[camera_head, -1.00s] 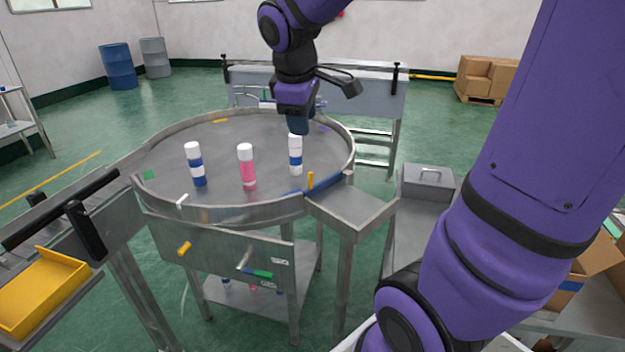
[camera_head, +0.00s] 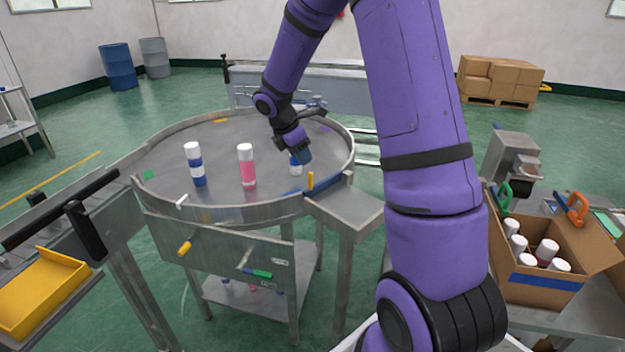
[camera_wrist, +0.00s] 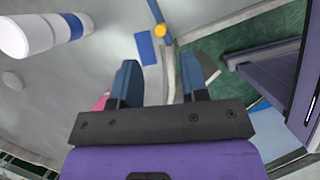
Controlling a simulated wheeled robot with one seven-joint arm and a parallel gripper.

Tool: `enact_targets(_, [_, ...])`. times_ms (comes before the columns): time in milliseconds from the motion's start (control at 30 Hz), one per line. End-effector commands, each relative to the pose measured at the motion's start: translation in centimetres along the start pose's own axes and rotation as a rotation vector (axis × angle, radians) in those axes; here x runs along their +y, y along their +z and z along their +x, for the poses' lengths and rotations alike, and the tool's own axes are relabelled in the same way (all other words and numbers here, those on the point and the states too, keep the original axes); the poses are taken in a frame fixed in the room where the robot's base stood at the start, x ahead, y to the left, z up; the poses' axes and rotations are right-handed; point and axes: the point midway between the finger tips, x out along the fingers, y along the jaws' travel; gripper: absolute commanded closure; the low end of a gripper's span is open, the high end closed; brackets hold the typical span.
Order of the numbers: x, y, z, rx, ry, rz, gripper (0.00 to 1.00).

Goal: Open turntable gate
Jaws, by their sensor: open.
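The round metal turntable (camera_head: 222,160) stands left of centre in the head view. At its near right rim is the gate, a blue strip (camera_head: 330,181) with an upright yellow knob (camera_head: 310,180). The wrist view shows the yellow knob (camera_wrist: 160,31) ahead of the fingers, apart from them. My gripper (camera_head: 303,158) is above the turntable beside the knob. Its two blue fingers (camera_wrist: 160,65) are spread with nothing held between them. A blue-and-white can (camera_head: 295,166) is partly hidden behind the gripper; a blue-and-white can (camera_wrist: 42,33) also shows in the wrist view.
Another blue-and-white can (camera_head: 195,165) and a pink can (camera_head: 247,167) stand on the turntable. A metal chute (camera_head: 345,207) leads off beside the gate. A cardboard box (camera_head: 535,282) with several white-capped cans is at the right. A yellow tray (camera_head: 40,292) is at the lower left.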

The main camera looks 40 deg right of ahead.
Motion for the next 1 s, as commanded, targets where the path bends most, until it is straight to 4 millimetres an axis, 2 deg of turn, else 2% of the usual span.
enact_targets(167, [-0.1,0.0,2.2,0.001,-0.004,0.001,0.59])
enact_targets(400, [-0.1,0.0,6.5,0.001,-0.004,0.003,0.59])
enact_targets(600, [-0.1,0.0,9.1,0.000,-0.002,0.003,0.59])
enact_targets(800, [-0.1,0.0,10.3,0.000,-0.001,0.004,0.59])
enact_targets(1000, [-0.1,0.0,10.4,0.000,0.000,0.004,0.59])
